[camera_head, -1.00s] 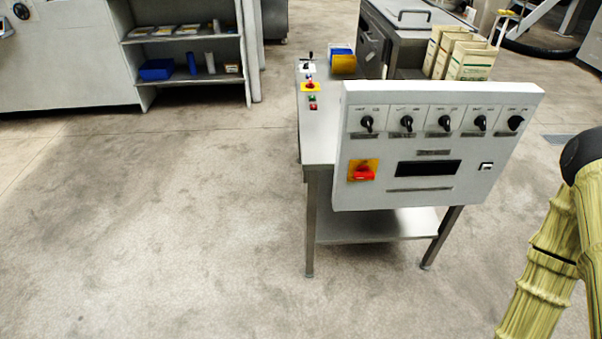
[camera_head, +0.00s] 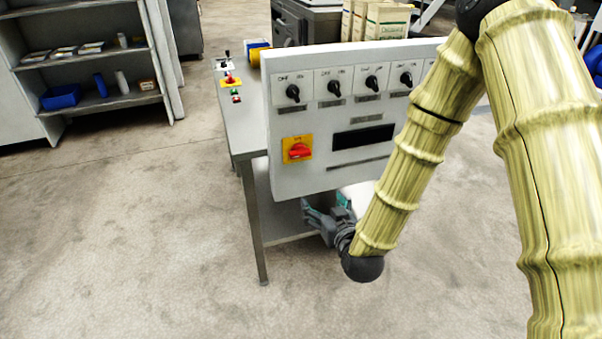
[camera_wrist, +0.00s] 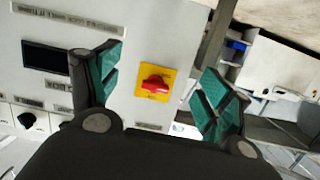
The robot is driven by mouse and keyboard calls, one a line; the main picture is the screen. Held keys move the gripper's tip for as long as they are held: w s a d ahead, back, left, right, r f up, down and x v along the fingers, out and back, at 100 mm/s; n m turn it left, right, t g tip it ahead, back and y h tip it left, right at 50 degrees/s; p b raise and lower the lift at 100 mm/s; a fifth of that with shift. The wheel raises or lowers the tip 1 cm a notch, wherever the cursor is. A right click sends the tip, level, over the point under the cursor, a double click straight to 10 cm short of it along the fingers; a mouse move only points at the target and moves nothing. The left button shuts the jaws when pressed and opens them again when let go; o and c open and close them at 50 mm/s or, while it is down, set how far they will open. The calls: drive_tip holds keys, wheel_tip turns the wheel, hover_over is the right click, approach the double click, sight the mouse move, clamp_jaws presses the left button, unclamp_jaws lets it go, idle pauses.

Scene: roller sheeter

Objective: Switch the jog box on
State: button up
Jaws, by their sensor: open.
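A white panel box (camera_head: 350,185) stands at the near end of a metal table. It carries a red rotary switch (camera_head: 299,151) on a yellow plate at its lower left. Several black knobs in a row (camera_head: 334,88) and a dark display (camera_head: 363,137) are above and beside it. In the wrist view the red switch (camera_wrist: 154,87) appears between my two teal-padded fingers, beyond the tips. My gripper (camera_head: 308,213) is open and empty, below the panel's lower edge in the head view. The rightmost part of the panel is hidden behind my arm.
The table's left strip (camera_head: 241,125) carries a smaller red switch on yellow (camera_head: 232,81) and small buttons. A shelf unit (camera_head: 92,65) stands at the back left. Cream bags (camera_head: 386,22) are behind the panel. The floor at left is clear.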

sight(301, 155)
drive_tip(key=w+a+r+t+b, duration=0.1)
drive_tip(key=w+a+r+t, duration=0.15)
drive_tip(key=r, duration=0.35)
drive_tip(key=shift+y, duration=0.4)
drive_tip(key=x, duration=1)
drive_tip(key=shift+w, duration=0.4)
drive_tip(key=shift+c, duration=0.2)
